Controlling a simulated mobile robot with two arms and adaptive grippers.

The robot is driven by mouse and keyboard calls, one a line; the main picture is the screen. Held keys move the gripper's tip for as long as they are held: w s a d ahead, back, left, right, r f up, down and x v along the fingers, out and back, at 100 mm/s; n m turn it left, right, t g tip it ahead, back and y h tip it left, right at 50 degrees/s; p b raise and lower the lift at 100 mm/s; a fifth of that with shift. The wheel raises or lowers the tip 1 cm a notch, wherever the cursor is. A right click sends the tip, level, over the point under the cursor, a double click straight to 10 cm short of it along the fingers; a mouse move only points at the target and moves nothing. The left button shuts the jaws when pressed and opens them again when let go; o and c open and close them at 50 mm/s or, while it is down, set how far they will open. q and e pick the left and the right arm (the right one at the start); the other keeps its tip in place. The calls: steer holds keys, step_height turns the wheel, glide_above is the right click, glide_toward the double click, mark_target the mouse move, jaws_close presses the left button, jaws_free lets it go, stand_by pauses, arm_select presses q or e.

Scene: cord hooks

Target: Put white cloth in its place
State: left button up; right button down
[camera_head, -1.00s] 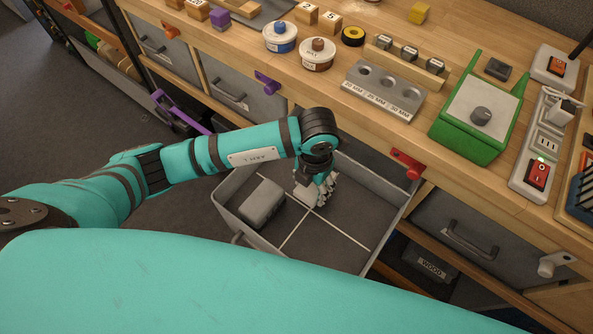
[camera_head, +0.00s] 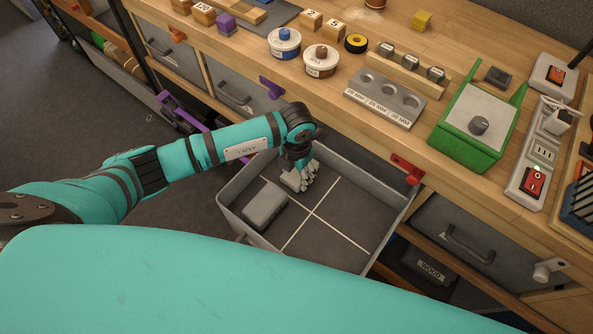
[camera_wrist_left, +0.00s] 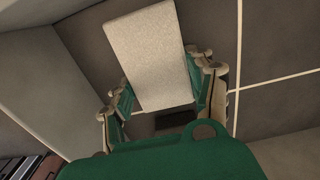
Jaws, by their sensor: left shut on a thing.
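My left gripper (camera_head: 302,178) is inside the open grey drawer (camera_head: 386,236), above its back-left section. It also shows in the left wrist view (camera_wrist_left: 163,92), with its fingers on both sides of a pale, speckled, rectangular piece, the white cloth (camera_wrist_left: 156,48). The gripper is shut on it. I cannot tell whether the cloth touches the drawer floor. White crossing lines split the floor into sections. My right gripper is not in view.
The right sections are bare. The wooden bench (camera_head: 330,88) edge overhangs behind, with a red clamp-like piece (camera_head: 407,168) at the drawer's back right.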

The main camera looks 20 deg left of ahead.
mark_target(296, 173)
arm_select(q)
steer(key=shift+f, duration=0.15)
steer(key=o, duration=0.8)
steer(key=shift+c, duration=0.2)
steer(key=o, duration=0.4)
steer(key=shift+r, duration=0.3)
step_height(296, 173, up, 12)
steer(key=shift+f+b, duration=0.1)
steer(key=shift+b, duration=0.65)
